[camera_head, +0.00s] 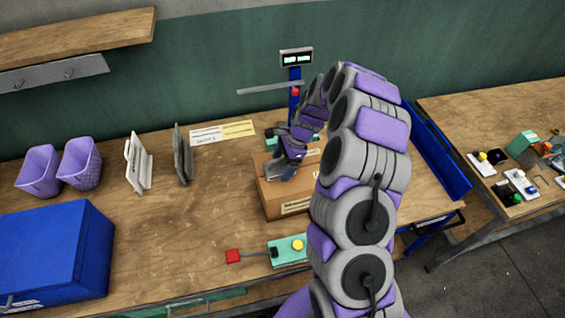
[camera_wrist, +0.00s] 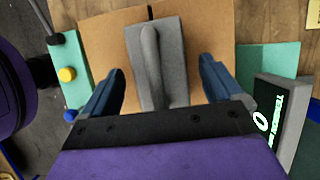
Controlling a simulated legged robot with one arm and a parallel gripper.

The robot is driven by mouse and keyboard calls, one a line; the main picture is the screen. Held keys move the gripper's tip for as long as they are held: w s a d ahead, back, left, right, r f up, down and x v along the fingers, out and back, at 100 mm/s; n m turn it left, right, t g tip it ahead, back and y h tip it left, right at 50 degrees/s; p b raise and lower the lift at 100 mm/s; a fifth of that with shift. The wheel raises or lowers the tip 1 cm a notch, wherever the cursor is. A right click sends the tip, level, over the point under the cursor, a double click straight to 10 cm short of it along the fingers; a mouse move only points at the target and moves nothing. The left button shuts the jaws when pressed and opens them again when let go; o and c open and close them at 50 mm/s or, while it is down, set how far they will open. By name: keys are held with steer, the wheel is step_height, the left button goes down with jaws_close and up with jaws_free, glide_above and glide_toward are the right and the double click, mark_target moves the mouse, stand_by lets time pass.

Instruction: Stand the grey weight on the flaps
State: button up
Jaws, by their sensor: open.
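The grey weight (camera_wrist: 176,62), a grey block with a raised handle, rests on the flaps of the cardboard box (camera_wrist: 105,58) in the wrist view. My gripper (camera_wrist: 161,64) is open, with one blue finger on each side of the weight and a visible gap to each. In the head view my gripper (camera_head: 287,168) is over the top of the cardboard box (camera_head: 272,198), and the weight is largely hidden by it. The box's flaps are mostly covered there. A dark seam between the flaps shows above the weight in the wrist view.
A post with a lit display (camera_head: 296,58) stands behind the box. Upright panels (camera_head: 182,155), purple bins (camera_head: 80,163) and a blue case (camera_head: 55,250) stand left.

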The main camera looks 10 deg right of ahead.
steer(key=p+v, duration=0.1)
steer(key=v, duration=1.6)
steer(key=shift+d+r, duration=0.1)
